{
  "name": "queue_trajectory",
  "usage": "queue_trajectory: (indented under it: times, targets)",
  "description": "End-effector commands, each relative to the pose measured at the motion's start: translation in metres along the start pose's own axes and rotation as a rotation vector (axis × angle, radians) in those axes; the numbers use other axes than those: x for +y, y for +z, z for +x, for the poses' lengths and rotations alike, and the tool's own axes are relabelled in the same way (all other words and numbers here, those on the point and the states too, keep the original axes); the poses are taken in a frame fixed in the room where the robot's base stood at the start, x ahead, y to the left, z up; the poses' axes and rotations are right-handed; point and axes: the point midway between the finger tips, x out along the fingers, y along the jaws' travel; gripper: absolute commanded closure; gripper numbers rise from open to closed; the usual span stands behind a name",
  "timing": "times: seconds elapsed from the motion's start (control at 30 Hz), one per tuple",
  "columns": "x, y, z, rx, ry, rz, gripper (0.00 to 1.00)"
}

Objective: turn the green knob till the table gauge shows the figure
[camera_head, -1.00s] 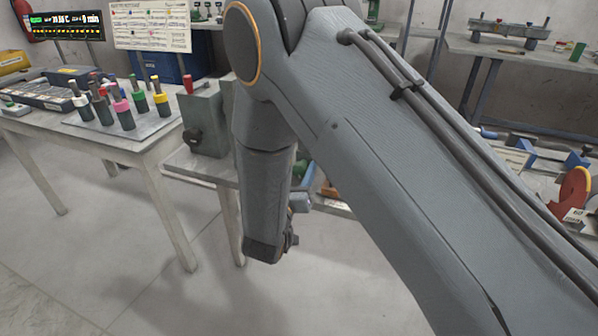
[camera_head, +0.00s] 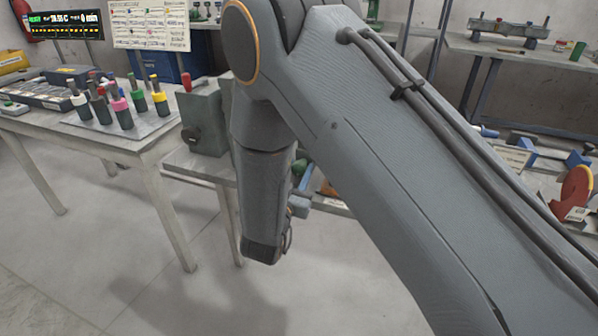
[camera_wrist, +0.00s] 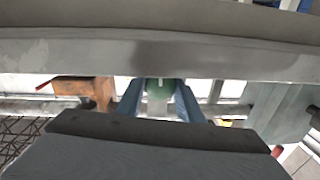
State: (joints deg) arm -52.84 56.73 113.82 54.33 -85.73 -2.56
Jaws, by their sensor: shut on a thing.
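In the wrist view, a green knob (camera_wrist: 160,86) sits between the two blue fingers of my gripper (camera_wrist: 159,103). The fingers are shut on it, one on each side. A pale grey part shows between the fingers below the green. A wide grey bar runs across the picture just above the knob. In the head view, my arm hides the knob and the gripper's fingertips. I cannot make out a table gauge or its figure in either view.
A grey table (camera_head: 110,140) at left holds several coloured-top tools. A dark display (camera_head: 65,25) and a printed chart (camera_head: 150,25) hang behind. An orange block (camera_wrist: 85,88) lies left of the fingers, a grey block (camera_wrist: 278,105) right. Floor at lower left is clear.

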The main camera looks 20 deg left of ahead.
Motion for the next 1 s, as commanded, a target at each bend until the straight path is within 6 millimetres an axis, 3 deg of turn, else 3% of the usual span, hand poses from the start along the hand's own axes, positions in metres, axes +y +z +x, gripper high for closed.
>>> queue_trajectory:
  times: [0.5,1.0]
  targets:
    - [-0.0007,0.0,0.0001,0.023,0.005,0.364,0.89]
    - [-0.0009,-0.0008,0.0,0.028,0.006,0.452,0.89]
